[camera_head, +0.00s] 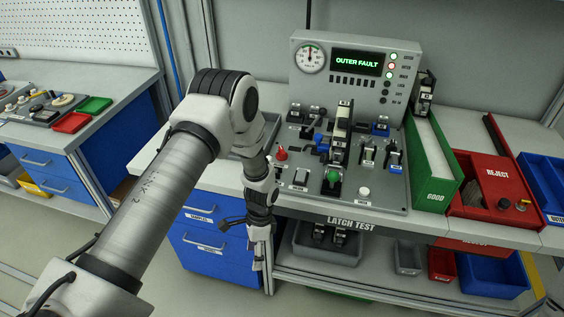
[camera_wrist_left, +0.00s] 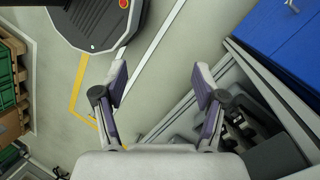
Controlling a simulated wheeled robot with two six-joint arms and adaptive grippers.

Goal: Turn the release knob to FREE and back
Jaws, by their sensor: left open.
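My left gripper (camera_head: 260,247) hangs pointing down in front of the bench's front edge, beside the blue drawers. In the left wrist view the left gripper (camera_wrist_left: 160,84) is open with nothing between its fingers, above the floor. The latch test panel (camera_head: 398,197) stands on the bench and its display reads OUTER FAULT. No knob shows a readable FREE mark. The red reject box (camera_head: 477,172) carries a black knob (camera_head: 503,204) and a tan knob (camera_head: 522,206) on its front. I cannot tell which knob is the release knob. My right gripper is out of view.
A green GOOD bin (camera_head: 438,193) stands between panel and reject box. Blue drawers (camera_head: 205,245) and a lower shelf (camera_head: 385,279) lie under the bench.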

